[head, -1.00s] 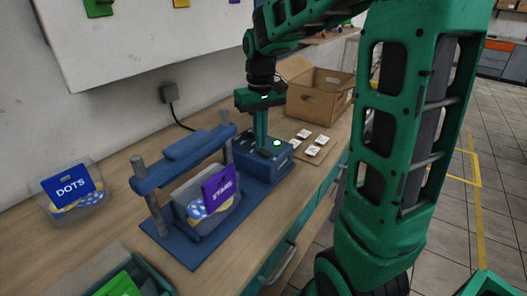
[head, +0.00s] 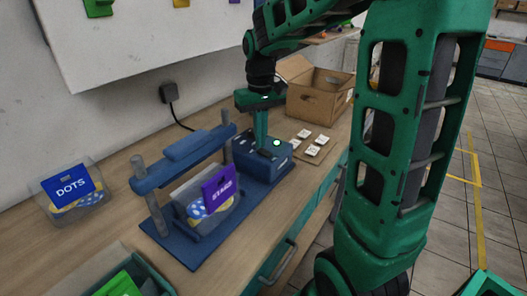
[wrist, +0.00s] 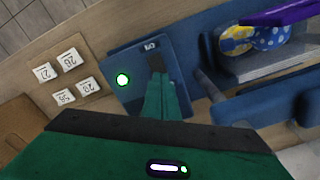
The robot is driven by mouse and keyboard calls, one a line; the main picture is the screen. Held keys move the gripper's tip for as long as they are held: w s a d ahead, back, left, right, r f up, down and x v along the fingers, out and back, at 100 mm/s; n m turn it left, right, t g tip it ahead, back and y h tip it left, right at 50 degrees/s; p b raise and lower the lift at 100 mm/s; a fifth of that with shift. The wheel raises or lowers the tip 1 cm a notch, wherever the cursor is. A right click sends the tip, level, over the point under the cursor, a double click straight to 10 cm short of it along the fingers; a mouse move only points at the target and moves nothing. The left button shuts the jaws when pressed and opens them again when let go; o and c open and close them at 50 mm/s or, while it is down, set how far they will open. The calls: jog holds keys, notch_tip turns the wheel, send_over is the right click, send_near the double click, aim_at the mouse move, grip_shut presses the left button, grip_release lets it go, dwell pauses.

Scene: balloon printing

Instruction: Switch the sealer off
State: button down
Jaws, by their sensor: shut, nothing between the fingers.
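The sealer (head: 186,158) is a blue frame on the bench with a blue control box (head: 279,160) at its right end. A round lamp (wrist: 123,79) on the box glows green, and it also shows in the head view (head: 276,143). A dark switch (wrist: 155,60) sits beside an "ON" label (wrist: 151,46) on the box top. My gripper (wrist: 158,77) is shut and empty, pointing down over the switch. Its fingertips hide part of the switch, and I cannot tell whether they touch it. In the head view my gripper (head: 262,151) stands at the box top.
A clear bin with a purple STARS card (head: 219,188) sits inside the sealer frame. A DOTS bin (head: 70,192) stands at left. Several white numbered tiles (wrist: 69,60) lie beside the box, with a cardboard box (head: 318,100) behind. A cable runs to the wall socket (head: 169,92).

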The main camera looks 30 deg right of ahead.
jog(key=shift+f, duration=0.6)
dwell(0.3)
notch_tip(320, 180, up, 7)
dwell(1.0)
dwell(0.4)
jog(key=s+d+f+m, duration=0.1)
jog(key=s+f, duration=0.2)
jog(key=s, duration=0.5)
jog(key=s+d+f+m, duration=0.1)
jog(key=s+f+m, duration=0.1)
jog(key=s, duration=0.7)
jog(key=s+d+f+m, duration=0.1)
jog(key=s+d+f, duration=0.1)
jog(key=s, duration=0.7)
jog(key=shift+f+m, duration=0.4)
jog(key=shift+f, duration=0.5)
jog(key=shift+s, duration=0.1)
jog(key=shift+w+f, duration=0.25)
jog(key=shift+w, duration=0.4)
